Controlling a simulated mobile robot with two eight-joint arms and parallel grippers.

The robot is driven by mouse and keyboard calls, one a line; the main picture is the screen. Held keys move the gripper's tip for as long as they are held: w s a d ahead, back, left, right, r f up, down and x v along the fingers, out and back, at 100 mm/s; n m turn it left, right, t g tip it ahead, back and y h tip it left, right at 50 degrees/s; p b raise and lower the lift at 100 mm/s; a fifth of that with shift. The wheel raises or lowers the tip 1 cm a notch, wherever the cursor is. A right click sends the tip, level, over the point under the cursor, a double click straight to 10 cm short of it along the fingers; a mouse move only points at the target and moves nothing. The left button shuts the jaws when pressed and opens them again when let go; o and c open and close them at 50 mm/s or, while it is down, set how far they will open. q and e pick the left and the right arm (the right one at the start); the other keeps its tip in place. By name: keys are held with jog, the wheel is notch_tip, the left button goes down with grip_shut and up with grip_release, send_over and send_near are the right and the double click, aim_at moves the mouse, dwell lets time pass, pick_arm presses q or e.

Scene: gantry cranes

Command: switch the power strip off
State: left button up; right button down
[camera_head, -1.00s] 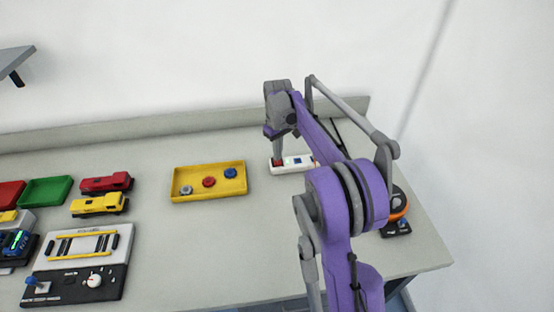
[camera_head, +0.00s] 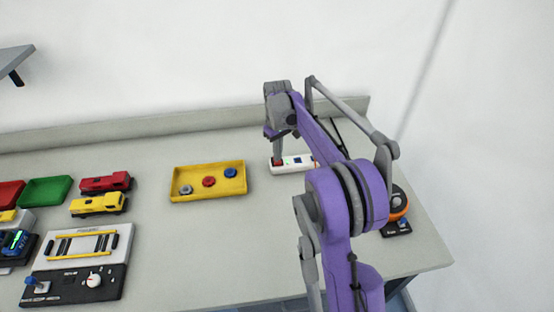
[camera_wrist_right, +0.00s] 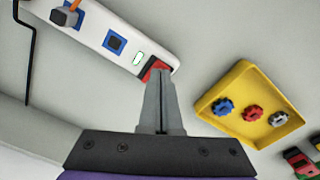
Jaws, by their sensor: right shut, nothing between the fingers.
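The white power strip (camera_head: 296,164) lies on the table toward the back right. In the right wrist view the strip (camera_wrist_right: 98,30) runs diagonally, with a red rocker switch (camera_wrist_right: 155,68) at its near end. Beside the switch is a small green-lit indicator (camera_wrist_right: 138,58). A blue socket (camera_wrist_right: 114,42) and an orange plug lead also show on the strip. My right gripper (camera_head: 277,157) is shut and empty, its tips at the red switch; in the wrist view its fingertips (camera_wrist_right: 160,76) overlap the switch's edge. I cannot tell whether they touch. My left gripper is not in view.
A yellow tray (camera_head: 177,198) with several coloured knobs sits left of the strip. Toy trucks, red and green trays and a control panel (camera_head: 75,285) stand at the left. An orange-and-black device (camera_head: 398,228) is at the right edge. The front middle of the table is clear.

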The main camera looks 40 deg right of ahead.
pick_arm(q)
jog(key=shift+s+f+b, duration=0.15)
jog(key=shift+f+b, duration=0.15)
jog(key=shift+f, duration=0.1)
pick_arm(e)
jog(key=shift+f, duration=0.65)
jog(key=shift+r+p, duration=1.85)
jog(key=shift+r, duration=1.7)
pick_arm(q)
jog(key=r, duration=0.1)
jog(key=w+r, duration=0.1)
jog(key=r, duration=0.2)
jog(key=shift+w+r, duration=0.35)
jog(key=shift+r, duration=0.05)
